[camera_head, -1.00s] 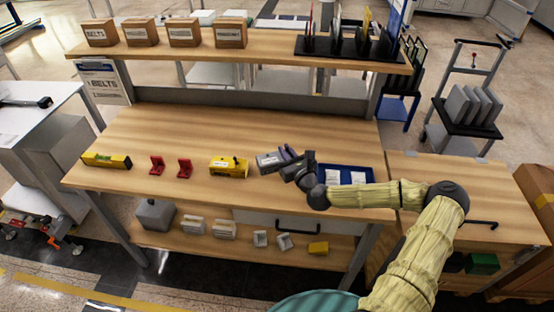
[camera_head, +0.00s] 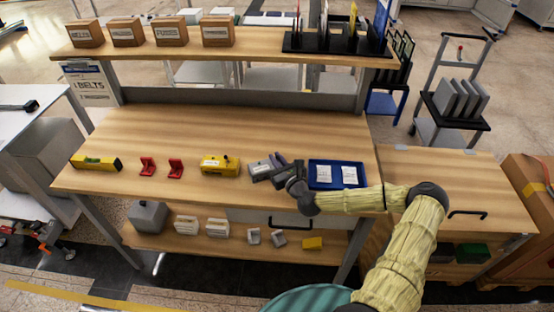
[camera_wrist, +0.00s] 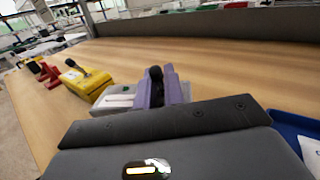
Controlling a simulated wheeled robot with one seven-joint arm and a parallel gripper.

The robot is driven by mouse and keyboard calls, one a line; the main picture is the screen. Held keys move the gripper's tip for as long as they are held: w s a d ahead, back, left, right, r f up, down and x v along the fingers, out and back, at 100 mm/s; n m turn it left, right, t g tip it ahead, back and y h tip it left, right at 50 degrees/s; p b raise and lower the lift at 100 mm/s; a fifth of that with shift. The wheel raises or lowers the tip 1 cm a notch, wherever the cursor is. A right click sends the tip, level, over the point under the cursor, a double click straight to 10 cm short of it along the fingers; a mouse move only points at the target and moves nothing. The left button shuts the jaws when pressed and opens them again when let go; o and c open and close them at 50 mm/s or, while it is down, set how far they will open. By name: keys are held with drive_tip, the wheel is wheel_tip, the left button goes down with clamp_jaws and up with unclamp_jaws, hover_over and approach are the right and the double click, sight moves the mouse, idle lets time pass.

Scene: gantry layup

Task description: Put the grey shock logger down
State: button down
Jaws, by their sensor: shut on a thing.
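The grey shock logger (camera_head: 262,167) is a small grey box with a pale label, at the front right part of the workbench (camera_head: 220,130). My gripper (camera_head: 277,168) reaches it from the right and is shut on it. In the wrist view the grey logger (camera_wrist: 118,99) shows left of and partly behind the purple fingers of my gripper (camera_wrist: 160,92). The logger is at or just above the bench top; I cannot tell whether it touches. Its gripped end is hidden by the fingers.
A yellow device (camera_head: 220,165) stands close to the logger's left. Further left are two red brackets (camera_head: 147,167) and a yellow level (camera_head: 96,162). A blue tray (camera_head: 337,186) with white cards lies just right of my gripper. The bench behind is clear.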

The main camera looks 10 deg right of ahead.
drive_tip(key=c, duration=1.5)
unclamp_jaws()
drive_tip(key=shift+s, duration=0.1)
drive_tip(key=b+v, duration=0.2)
drive_tip(key=v, duration=0.9)
drive_tip(key=shift+s+d, duration=0.2)
drive_tip(key=shift+s, duration=0.2)
